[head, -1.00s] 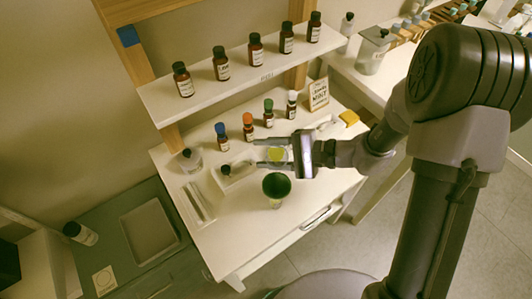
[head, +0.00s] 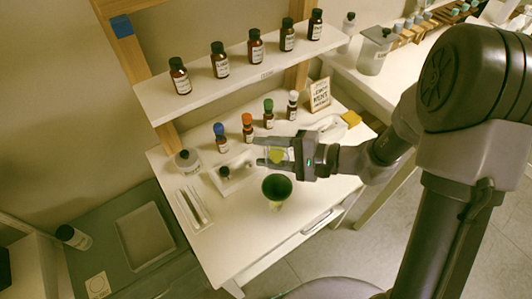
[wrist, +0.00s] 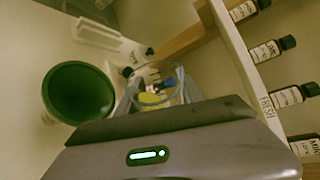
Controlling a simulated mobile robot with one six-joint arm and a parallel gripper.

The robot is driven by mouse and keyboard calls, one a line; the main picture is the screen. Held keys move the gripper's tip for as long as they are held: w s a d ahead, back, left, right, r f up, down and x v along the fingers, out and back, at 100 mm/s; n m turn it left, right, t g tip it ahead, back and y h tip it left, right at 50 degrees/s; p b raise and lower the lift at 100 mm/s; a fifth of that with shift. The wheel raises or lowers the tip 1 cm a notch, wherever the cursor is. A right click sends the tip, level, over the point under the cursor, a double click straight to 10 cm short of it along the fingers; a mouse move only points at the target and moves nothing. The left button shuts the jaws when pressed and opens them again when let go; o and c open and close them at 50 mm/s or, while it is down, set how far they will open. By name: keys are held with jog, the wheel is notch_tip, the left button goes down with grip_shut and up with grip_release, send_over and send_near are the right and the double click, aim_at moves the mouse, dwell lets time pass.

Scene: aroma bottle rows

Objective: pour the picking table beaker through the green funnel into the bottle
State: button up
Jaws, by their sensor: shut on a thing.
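My gripper (head: 279,158) is shut on a clear beaker with yellow-green liquid (head: 276,155). The beaker also shows in the wrist view (wrist: 158,95), beyond the gripper's dark front edge, and it looks tilted. The green funnel (head: 277,187) stands on the white table just in front of the beaker, towards the camera. In the wrist view the funnel (wrist: 78,93) lies left of the beaker, its wide mouth open. A small pale vessel (head: 275,205) shows below the funnel, mostly hidden by it. No stream of liquid is visible.
Bottles with blue, orange, green and white caps (head: 247,128) stand in a row behind the beaker. A shelf (head: 240,80) with several brown bottles is above them. A white tray (head: 228,170) lies left of the gripper. The table's front right is clear.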

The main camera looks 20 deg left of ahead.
jog(key=shift+r+n+t+b, duration=0.3)
jog(key=shift+n+b, duration=0.2)
jog(key=shift+b, duration=1.2)
jog(key=shift+s+d+r+n+t+y+b, duration=0.1)
jog(key=shift+s+r+n+t+y+b, duration=0.3)
jog(key=shift+b, duration=1.55)
jog(key=shift+s+d+r+n+y, duration=0.1)
jog(key=shift+s+r+n+y, duration=0.15)
jog(key=shift+n, duration=0.45)
jog(key=shift+s+r+n+y, duration=0.2)
jog(key=shift+n+y, duration=0.15)
jog(key=shift+n, duration=0.35)
dwell(2.9)
